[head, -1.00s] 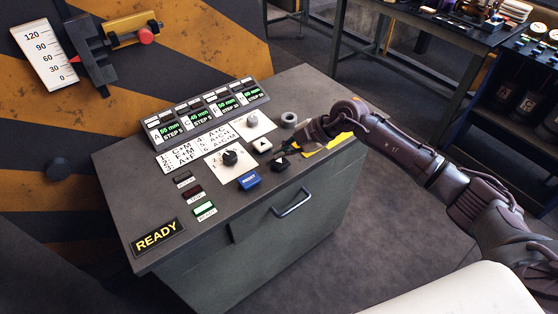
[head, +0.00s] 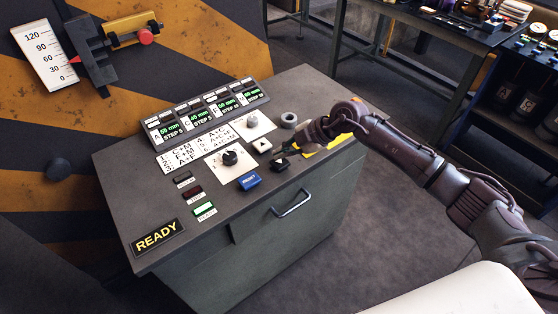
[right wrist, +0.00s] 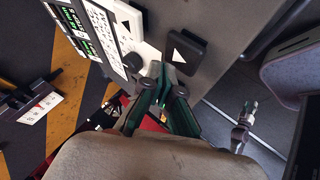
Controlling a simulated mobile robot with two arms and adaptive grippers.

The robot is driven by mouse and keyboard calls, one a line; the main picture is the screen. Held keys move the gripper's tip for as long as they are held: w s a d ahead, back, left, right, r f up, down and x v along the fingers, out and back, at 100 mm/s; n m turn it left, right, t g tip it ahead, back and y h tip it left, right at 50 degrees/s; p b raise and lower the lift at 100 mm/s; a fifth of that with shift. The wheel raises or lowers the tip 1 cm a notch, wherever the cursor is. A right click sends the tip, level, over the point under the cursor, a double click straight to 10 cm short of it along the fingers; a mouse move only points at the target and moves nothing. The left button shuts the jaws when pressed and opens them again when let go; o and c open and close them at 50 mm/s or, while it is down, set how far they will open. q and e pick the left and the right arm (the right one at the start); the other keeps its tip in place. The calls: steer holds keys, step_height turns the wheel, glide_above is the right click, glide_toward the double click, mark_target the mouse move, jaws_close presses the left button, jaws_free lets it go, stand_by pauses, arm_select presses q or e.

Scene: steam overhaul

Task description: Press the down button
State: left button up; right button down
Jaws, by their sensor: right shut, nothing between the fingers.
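The black button with a white triangle (head: 279,164) is on the front right of the console top, and it also shows in the right wrist view (right wrist: 184,50). A white button with a dark triangle (head: 262,145) is beside it, towards the display row. My right gripper (head: 294,150) is shut and empty, its fingers pointing down close to the black button. In the right wrist view its fingertips (right wrist: 165,78) are just beside the black button; I cannot tell whether they touch anything. My left gripper is not in view.
A READY sign (head: 158,237) is lit yellow. A drawer handle (head: 292,203) is on the console's front.

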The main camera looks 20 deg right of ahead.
mark_target(282, 162)
steer(key=shift+f, duration=0.35)
steer(key=shift+f, duration=0.65)
stand_by(0.7)
steer(key=shift+r, duration=0.1)
steer(key=shift+r+p, duration=0.95)
steer(key=shift+p, duration=0.1)
step_height(282, 162, up, 6)
steer(key=p, duration=0.7)
stand_by(0.3)
